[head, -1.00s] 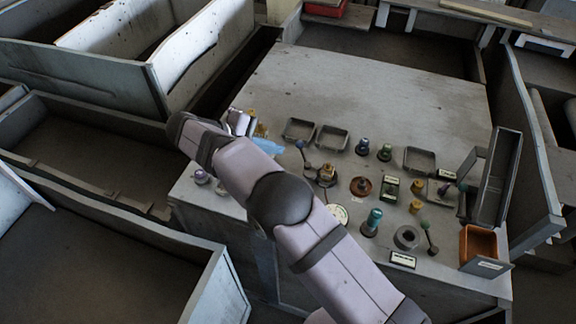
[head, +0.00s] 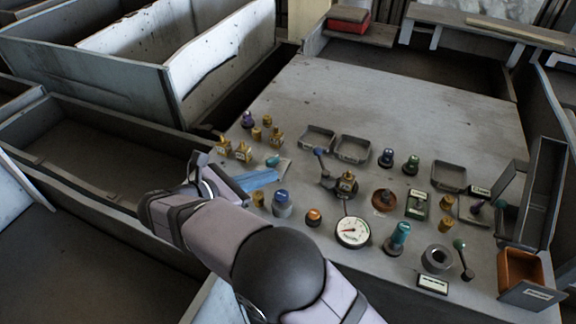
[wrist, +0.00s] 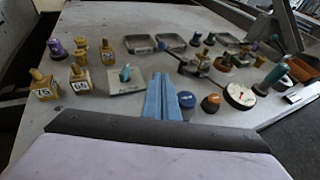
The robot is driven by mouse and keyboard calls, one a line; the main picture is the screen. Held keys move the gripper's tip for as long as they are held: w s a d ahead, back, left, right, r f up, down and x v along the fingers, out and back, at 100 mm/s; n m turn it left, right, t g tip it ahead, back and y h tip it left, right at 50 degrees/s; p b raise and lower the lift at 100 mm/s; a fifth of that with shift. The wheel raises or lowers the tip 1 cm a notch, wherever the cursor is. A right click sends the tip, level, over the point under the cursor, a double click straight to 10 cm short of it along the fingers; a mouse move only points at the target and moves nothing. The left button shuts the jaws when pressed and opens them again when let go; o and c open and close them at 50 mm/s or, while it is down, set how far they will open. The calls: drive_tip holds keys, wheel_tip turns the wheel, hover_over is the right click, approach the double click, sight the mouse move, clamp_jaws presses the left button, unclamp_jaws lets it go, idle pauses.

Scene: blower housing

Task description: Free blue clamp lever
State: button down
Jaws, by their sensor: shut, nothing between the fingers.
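The blue clamp lever (head: 320,155) has a dark blue knob on a dark arm. It rises from a dark base beside a brass fitting (head: 347,183). In the wrist view its small blue knob (wrist: 162,46) shows just beyond my fingertips. My gripper (head: 276,176) has light blue fingers, closed together and empty. In the wrist view the fingers (wrist: 159,76) point away over the bench. My gripper is left of the lever and apart from it. Whether the lever is clamped onto anything is too small to tell.
A gauge (head: 352,232), a blue-topped knob (head: 282,203) and an orange knob (head: 314,217) stand near the lever. Several brass blocks (head: 243,152) stand at left. Shallow trays (head: 353,149) lie behind the lever. The bench's back (head: 380,95) is clear.

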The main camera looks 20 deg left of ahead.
drive_tip(key=p, duration=0.3)
approach(315, 152)
drive_tip(key=f, duration=0.1)
drive_tip(key=w+f, duration=0.1)
drive_tip(key=d+f, duration=0.1)
drive_tip(key=f, duration=0.1)
drive_tip(key=shift+w, duration=0.4)
drive_tip(key=shift+w+d+r+p, duration=0.15)
drive_tip(key=shift+w+p, duration=0.05)
drive_tip(key=shift+w, duration=0.3)
drive_tip(key=shift+w+d+r+p, duration=0.15)
drive_tip(key=shift+w+d, duration=0.05)
drive_tip(key=shift+w, duration=0.25)
drive_tip(key=shift+w+d, duration=0.3)
drive_tip(key=shift+w, duration=0.4)
drive_tip(key=shift+w+d, duration=0.1)
drive_tip(key=shift+w, duration=0.45)
drive_tip(key=shift+w+d+b, duration=0.45)
drive_tip(key=shift+w+d, duration=0.2)
drive_tip(key=shift+w, duration=0.35)
